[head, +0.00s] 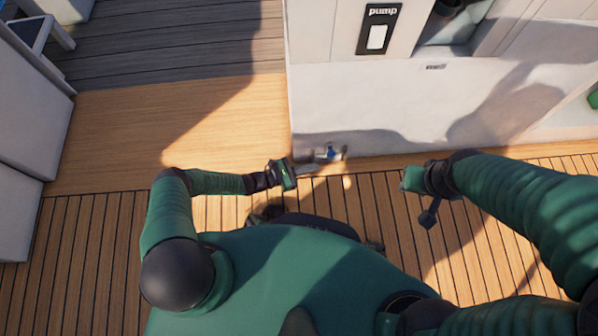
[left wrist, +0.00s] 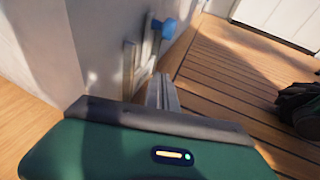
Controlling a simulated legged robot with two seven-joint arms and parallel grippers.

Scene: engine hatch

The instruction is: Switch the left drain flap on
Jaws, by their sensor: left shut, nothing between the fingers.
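A small fitting with a blue handle (head: 331,152), apparently the drain flap, sits low on the white wall, just above the deck. In the left wrist view its blue knob (left wrist: 168,28) stands out from the wall beside upright metal pieces. My left gripper (head: 308,169) is shut and empty, just left of and below the fitting in the head view. Its fingers (left wrist: 163,92) point toward the fitting in the left wrist view; contact cannot be told. My right gripper (head: 410,180) is to the right, away from the fitting; its finger opening is unclear.
The white wall (head: 400,100) rises in front of me, with a black panel marked "pump" (head: 379,29) and an open recess (head: 450,25) above. The plank deck (head: 90,225) is clear at left. White units (head: 25,120) stand at far left.

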